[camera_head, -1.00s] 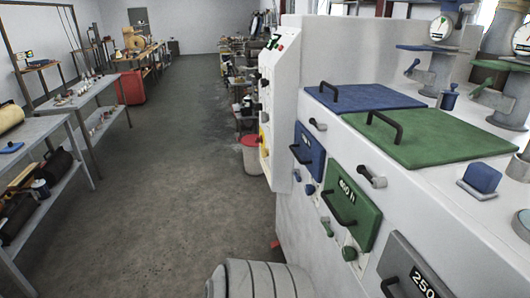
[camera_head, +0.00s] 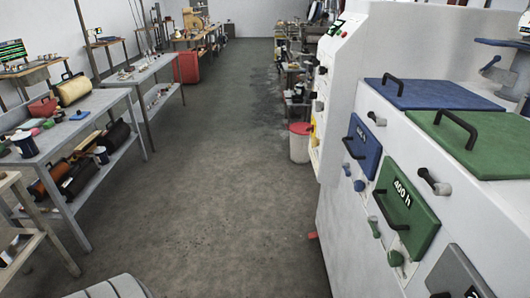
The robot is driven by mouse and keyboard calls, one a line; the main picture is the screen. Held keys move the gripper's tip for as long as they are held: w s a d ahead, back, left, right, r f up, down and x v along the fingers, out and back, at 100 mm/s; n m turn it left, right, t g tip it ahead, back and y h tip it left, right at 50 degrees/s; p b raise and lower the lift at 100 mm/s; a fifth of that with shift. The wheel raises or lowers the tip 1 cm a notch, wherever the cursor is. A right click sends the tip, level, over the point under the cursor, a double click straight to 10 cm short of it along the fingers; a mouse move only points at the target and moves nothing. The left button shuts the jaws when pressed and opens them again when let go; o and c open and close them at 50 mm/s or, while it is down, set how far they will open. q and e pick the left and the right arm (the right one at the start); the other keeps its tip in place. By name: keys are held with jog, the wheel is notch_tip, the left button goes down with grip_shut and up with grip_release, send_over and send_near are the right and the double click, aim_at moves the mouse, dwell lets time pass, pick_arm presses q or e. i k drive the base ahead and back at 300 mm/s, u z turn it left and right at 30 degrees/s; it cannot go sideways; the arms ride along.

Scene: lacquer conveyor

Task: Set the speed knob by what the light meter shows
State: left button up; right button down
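The panel is seen at a steep angle, so I cannot tell which control is the speed knob or read any setting. I cannot make out a light meter for certain. Neither of my grippers is in view.
The machine has a blue lid (camera_head: 437,94), a green lid (camera_head: 490,140), and blue and green "400 h" drawers (camera_head: 407,207). A red-topped bin (camera_head: 300,145) stands by the panel. Cluttered grey benches (camera_head: 100,100) line the left. The floor (camera_head: 215,180) between is clear.

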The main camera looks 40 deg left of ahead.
aim_at(322, 71)
jog(key=u, duration=0.5)
jog(key=k, duration=1)
jog(key=u, duration=1.35)
jog(key=i, duration=2.1)
jog(key=z, duration=1.2)
jog(key=i, duration=0.8)
jog(key=z, duration=0.8)
